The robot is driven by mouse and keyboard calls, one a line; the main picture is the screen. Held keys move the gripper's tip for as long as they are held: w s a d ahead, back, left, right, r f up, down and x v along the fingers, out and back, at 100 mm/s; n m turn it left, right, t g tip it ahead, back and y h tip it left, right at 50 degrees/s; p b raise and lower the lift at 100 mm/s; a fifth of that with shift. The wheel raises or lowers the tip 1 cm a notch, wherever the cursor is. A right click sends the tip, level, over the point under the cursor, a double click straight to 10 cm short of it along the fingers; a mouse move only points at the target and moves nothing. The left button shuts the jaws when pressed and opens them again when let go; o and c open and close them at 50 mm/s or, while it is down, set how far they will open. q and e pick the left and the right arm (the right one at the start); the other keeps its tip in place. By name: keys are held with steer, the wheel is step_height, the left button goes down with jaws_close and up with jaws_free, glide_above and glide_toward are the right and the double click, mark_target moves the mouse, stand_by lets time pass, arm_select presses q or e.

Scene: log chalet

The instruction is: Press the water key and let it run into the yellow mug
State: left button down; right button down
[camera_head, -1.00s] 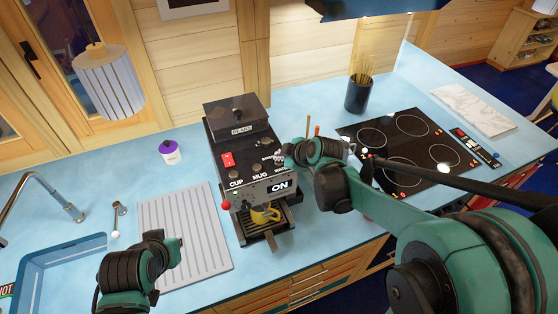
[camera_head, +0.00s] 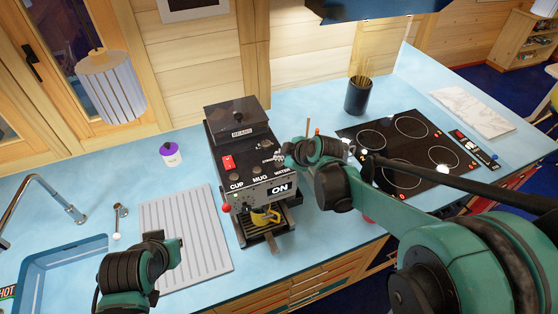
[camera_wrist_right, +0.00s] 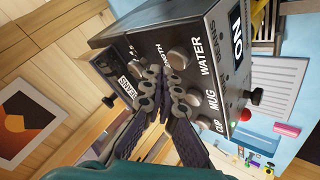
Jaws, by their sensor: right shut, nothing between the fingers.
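The dark coffee machine (camera_head: 245,165) stands on the counter with CUP, MUG and WATER labels and an ON display. The yellow mug (camera_head: 263,216) stands upright in its front bay. My right gripper (camera_head: 283,157) is shut and empty over the machine's top, by the WATER side. In the right wrist view its fingertips (camera_wrist_right: 172,84) are close to the round water key (camera_wrist_right: 181,60) beside the word WATER; I cannot tell whether they touch it. No water stream is visible. My left gripper (camera_head: 176,250) is over the counter by the drainboard, its jaws unclear.
A ribbed drainboard (camera_head: 183,230) and a sink (camera_head: 62,268) with a tap lie to the left. A purple-lidded jar (camera_head: 170,154) stands behind. A black hob (camera_head: 408,150) and a utensil pot (camera_head: 358,96) are to the right.

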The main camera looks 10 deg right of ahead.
mark_target(281, 165)
steer(key=shift+r, duration=0.2)
step_height(281, 165, up, 5)
steer(key=p, duration=0.3)
steer(key=shift+p, duration=0.4)
steer(key=shift+f, duration=0.1)
stand_by(0.5)
steer(key=shift+s+f+b, duration=0.15)
steer(key=shift+f+b, duration=0.15)
steer(key=shift+b, duration=0.05)
steer(key=s+d+f+m+h+b, duration=0.1)
steer(key=s+d+f+m+b, duration=0.1)
steer(key=s+f+m+b, duration=0.4)
steer(key=s+d+f+m+g+h+b, duration=0.1)
steer(key=s+f+m+b, duration=0.6)
steer(key=s+f+b, duration=1)
step_height(281, 165, down, 6)
steer(key=d+h+b, duration=0.1)
steer(key=d+b, duration=0.1)
steer(key=b, duration=0.3)
steer(key=shift+s+d+f+m+h+b, duration=0.2)
steer(key=shift+m+h+b, duration=0.1)
steer(key=shift+b, duration=0.1)
stand_by(2.4)
